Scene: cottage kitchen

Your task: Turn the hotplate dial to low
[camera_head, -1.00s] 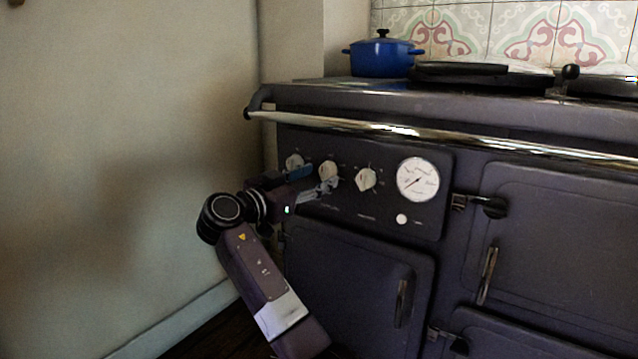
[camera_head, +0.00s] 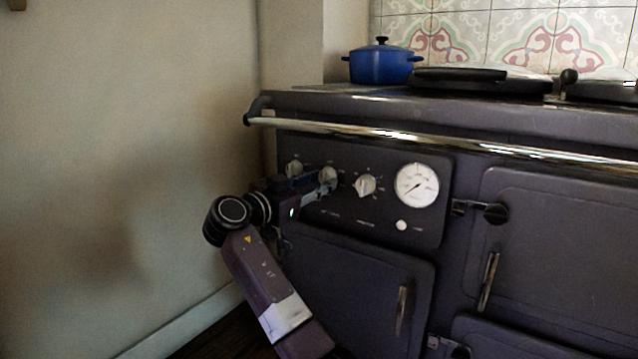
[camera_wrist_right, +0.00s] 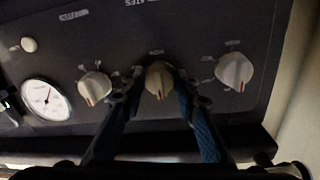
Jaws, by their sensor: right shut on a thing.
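The stove's control panel has three cream dials in a row. The middle dial (camera_head: 328,174) is between the fingers of my right gripper (camera_head: 324,180). In the right wrist view the two blue-padded fingers press on both sides of this dial (camera_wrist_right: 158,78), and its red mark points to the bottom of the picture. Lettering beside it ends in "PLATES" and is upside down there. My right gripper is shut on the dial, partly covering it in the head view. My left gripper is not in view.
A left dial (camera_head: 294,168), a right dial (camera_head: 365,186) and a round white gauge (camera_head: 416,186) flank it. A chrome rail (camera_head: 400,132) runs above the panel. A blue pot (camera_head: 382,66) stands on the stove top. The wall is close on the left.

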